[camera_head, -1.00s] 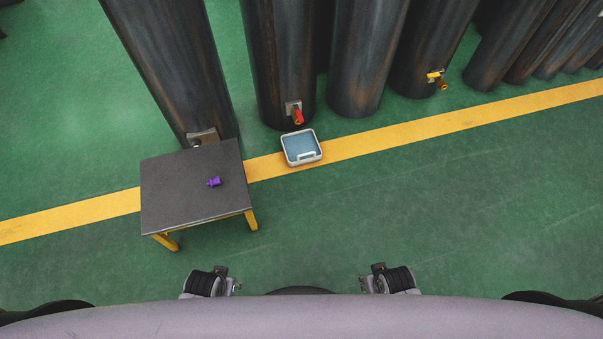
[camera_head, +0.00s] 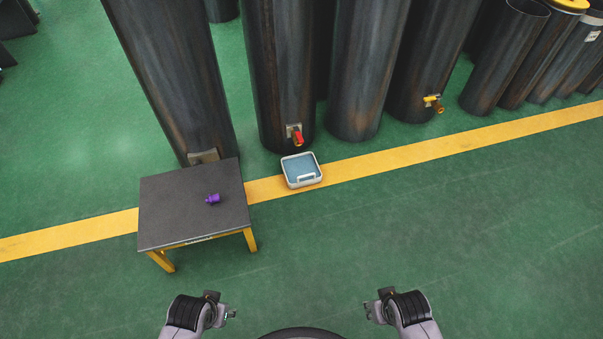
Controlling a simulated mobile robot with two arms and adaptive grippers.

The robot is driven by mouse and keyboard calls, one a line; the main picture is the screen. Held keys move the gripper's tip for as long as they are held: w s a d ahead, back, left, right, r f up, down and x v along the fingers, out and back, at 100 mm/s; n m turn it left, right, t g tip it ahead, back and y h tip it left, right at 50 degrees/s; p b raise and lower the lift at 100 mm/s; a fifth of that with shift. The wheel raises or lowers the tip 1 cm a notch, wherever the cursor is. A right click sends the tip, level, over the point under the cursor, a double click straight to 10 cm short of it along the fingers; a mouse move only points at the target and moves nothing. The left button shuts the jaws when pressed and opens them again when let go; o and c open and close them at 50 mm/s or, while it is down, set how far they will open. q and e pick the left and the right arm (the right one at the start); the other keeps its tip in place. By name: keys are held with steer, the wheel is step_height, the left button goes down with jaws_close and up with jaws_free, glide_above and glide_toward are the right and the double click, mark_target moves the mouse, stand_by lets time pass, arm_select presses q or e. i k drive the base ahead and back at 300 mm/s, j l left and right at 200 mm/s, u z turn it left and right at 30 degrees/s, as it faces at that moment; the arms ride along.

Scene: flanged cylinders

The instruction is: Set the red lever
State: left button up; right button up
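The red lever (camera_head: 298,138) sits on a small valve fitting low on a dark, rust-streaked cylinder (camera_head: 277,70), left of the picture's middle. My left gripper (camera_head: 231,312) is at the bottom, left of the middle, and my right gripper (camera_head: 369,309) is at the bottom, right of the middle. Both are well short of the lever, with green floor between. Both look empty, but their fingers are too small to tell open from shut.
A dark table (camera_head: 160,215) with yellow legs bears a purple fitting (camera_head: 213,199). A white-rimmed tray (camera_head: 302,170) lies on the floor below the lever. A yellow lever (camera_head: 433,101) is on another cylinder at right. The floor (camera_head: 420,220) at right is clear.

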mark_target(300, 141)
steer(key=i, duration=0.85)
